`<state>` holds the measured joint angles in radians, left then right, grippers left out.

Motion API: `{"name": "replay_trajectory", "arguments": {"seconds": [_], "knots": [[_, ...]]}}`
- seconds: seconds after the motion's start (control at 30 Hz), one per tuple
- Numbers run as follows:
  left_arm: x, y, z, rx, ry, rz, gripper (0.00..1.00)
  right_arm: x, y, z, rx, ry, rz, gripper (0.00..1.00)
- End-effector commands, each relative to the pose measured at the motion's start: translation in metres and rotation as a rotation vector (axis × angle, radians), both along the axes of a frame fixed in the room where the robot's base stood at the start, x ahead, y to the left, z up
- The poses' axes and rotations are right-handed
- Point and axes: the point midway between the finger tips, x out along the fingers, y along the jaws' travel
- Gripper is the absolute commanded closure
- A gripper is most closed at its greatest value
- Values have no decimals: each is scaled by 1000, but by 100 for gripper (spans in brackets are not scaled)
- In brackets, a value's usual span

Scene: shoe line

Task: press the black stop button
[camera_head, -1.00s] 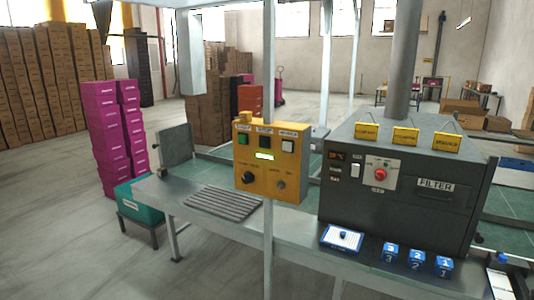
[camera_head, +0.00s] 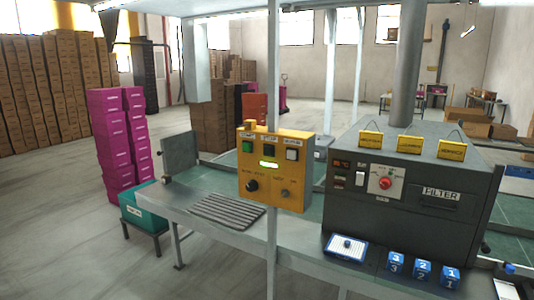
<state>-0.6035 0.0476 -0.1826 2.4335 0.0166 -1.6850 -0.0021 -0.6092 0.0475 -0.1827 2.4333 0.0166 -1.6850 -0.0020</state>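A yellow control box (camera_head: 276,191) is mounted on a post above the front edge of the work table. Its top row holds a green button (camera_head: 247,146), a black button (camera_head: 269,151) in the middle and a white button (camera_head: 292,154). A lit green display (camera_head: 268,164) sits below them, with a black knob (camera_head: 251,186) and a smaller grey knob lower down. The labels are too small to read surely. Neither gripper can be made out clearly; a small dark and blue part shows at the lower right edge.
A grey filter machine (camera_head: 407,195) with a red knob stands right of the box. A ribbed mat (camera_head: 228,211), a blue-white tray (camera_head: 345,248) and numbered blue blocks (camera_head: 423,270) lie on the table (camera_head: 185,198). Magenta boxes (camera_head: 112,150) stand left; open floor lies front left.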

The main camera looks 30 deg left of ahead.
Motion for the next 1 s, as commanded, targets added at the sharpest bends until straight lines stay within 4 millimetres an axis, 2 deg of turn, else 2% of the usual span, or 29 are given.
{"name": "replay_trajectory", "arguments": {"seconds": [0.73, 1.0], "knots": [[0, 0, 0, 0, 0, 0, 100, 8, 0, 3, 1, -15, -1, 64], [0, 0, 0, 0, 0, 0, 100, 5, 0, 2, 0, -9, 0, 64]]}}
